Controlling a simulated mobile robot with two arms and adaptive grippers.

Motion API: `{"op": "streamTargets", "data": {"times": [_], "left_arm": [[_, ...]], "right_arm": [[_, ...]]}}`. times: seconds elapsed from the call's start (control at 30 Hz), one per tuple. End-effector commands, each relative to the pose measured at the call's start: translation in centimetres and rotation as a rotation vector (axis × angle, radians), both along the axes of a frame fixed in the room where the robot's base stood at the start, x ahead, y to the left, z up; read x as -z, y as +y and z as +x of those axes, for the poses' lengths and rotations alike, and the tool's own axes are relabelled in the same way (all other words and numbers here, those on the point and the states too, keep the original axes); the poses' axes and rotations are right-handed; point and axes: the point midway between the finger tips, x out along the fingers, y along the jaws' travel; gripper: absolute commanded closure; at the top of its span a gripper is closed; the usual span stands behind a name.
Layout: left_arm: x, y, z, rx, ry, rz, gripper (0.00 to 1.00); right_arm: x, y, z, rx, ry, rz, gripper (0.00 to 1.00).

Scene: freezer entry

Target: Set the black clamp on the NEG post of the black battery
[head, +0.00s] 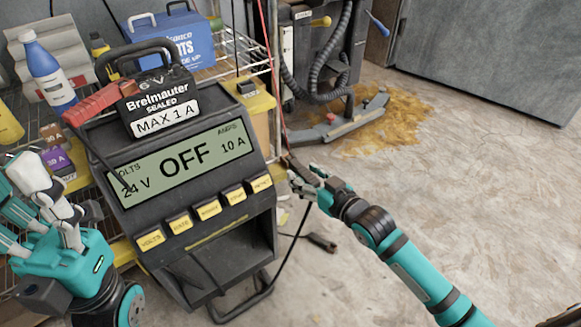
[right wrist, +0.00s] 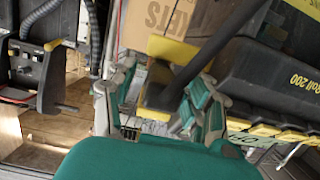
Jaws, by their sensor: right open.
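The black battery (head: 160,95), labelled MAX 1 A, stands on top of the charger (head: 200,215). A red clamp (head: 95,103) is at the battery's left side. The NEG marking cannot be read. My right gripper (head: 297,177) is open, right of the charger, above the floor. In the right wrist view, a dark bar-like part (right wrist: 190,75) shows between or behind its open fingers (right wrist: 158,105); I cannot tell if it is the black clamp. A small black clamp-like piece (head: 322,243) lies on the floor below. My left gripper (head: 42,195) is at lower left, apart from the battery.
The charger reads OFF and has a row of yellow buttons. A black cable (head: 290,250) hangs beside the charger. The floor to the right is clear, with a brown stain (head: 395,128).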

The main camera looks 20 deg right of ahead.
Motion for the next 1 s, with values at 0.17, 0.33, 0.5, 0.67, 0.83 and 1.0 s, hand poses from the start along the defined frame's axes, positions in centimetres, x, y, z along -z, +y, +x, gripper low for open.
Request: {"op": "streamTargets", "data": {"times": [0.17, 0.33, 0.5, 0.67, 0.83, 1.0], "left_arm": [[-0.3, -0.1, -0.1, -0.002, -0.044, 0.003, 0.51], [-0.7, -0.1, -0.1, -0.003, -0.050, 0.005, 0.51], [-0.7, -0.1, -0.1, -0.003, -0.049, 0.005, 0.51], [-0.7, -0.2, -0.1, -0.003, -0.049, 0.005, 0.51], [-0.7, -0.2, -0.1, -0.003, -0.049, 0.005, 0.51], [-0.7, -0.2, -0.1, -0.003, -0.049, 0.005, 0.51]], "right_arm": [[0.7, 0.7, 2.1, 0.000, -0.002, 0.001, 0.49], [0.6, 0.9, 2.4, 0.000, 0.001, 0.000, 0.49], [0.6, 0.8, 2.4, 0.000, 0.000, 0.000, 0.56], [0.6, 0.8, 2.4, 0.000, 0.000, 0.000, 0.77], [0.6, 0.8, 2.4, 0.000, 0.000, 0.000, 0.99], [0.5, 0.8, 2.4, 0.000, -0.002, 0.000, 1.00]]}}
